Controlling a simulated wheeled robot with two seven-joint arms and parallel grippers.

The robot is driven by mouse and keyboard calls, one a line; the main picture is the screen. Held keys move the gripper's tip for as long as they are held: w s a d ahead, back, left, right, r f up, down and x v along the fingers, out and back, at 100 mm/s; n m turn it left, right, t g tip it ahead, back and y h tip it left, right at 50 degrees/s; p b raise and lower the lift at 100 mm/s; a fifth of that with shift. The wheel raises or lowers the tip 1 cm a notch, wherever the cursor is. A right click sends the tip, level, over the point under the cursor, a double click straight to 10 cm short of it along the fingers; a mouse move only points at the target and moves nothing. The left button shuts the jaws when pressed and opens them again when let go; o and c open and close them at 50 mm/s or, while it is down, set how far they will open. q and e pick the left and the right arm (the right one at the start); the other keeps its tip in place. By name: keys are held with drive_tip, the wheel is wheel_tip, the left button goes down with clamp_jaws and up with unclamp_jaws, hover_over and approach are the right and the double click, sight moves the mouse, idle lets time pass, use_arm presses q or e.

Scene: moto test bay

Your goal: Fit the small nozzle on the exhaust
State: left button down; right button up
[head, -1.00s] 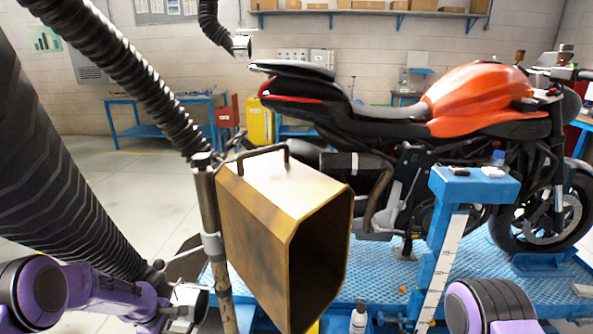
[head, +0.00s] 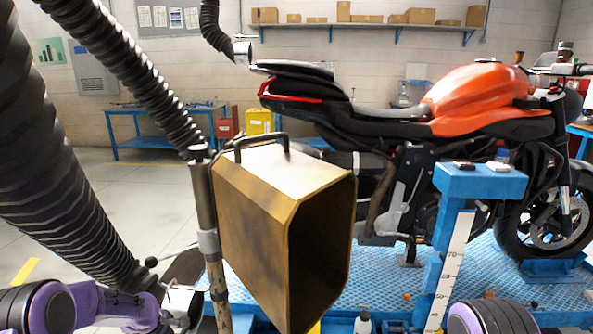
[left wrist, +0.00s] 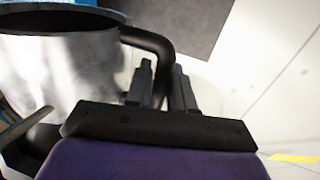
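In the left wrist view, a pale grey cylinder (left wrist: 70,80) with a dark open top and a curved black handle (left wrist: 150,38) looks like the small nozzle. The fingers of my left gripper (left wrist: 163,88) flank this handle with no clear gap. In the head view my left gripper (head: 182,300) is at the lower left, partly cut off, and I cannot make out the small nozzle clearly there. The exhaust (head: 341,163), dark with a pale band, is under the motorcycle's tail, partly behind a large brown box-shaped nozzle. My right arm shows at the lower right; its gripper is out of view.
The brown box-shaped nozzle (head: 245,205) and its pole (head: 208,240) stand between my left gripper and the motorcycle (head: 480,90). A thick black hose (head: 65,170) fills the left side. A blue post (head: 452,220) with a scale stands before the motorcycle. Open floor lies left.

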use_arm(q)
drive_tip(key=shift+r+p, duration=0.75)
drive_tip(key=shift+r, duration=0.05)
drive_tip(key=shift+a, duration=0.15)
drive_tip(key=shift+w+a+b, duration=0.15)
drive_tip(key=shift+a+b, duration=0.3)
drive_tip(key=shift+a, duration=1.1)
drive_tip(key=shift+a, duration=0.15)
drive_tip(key=shift+w+a+b, duration=0.15)
drive_tip(key=shift+a+b, duration=0.5)
drive_tip(key=shift+a, duration=1.3)
drive_tip(key=shift+r, duration=0.1)
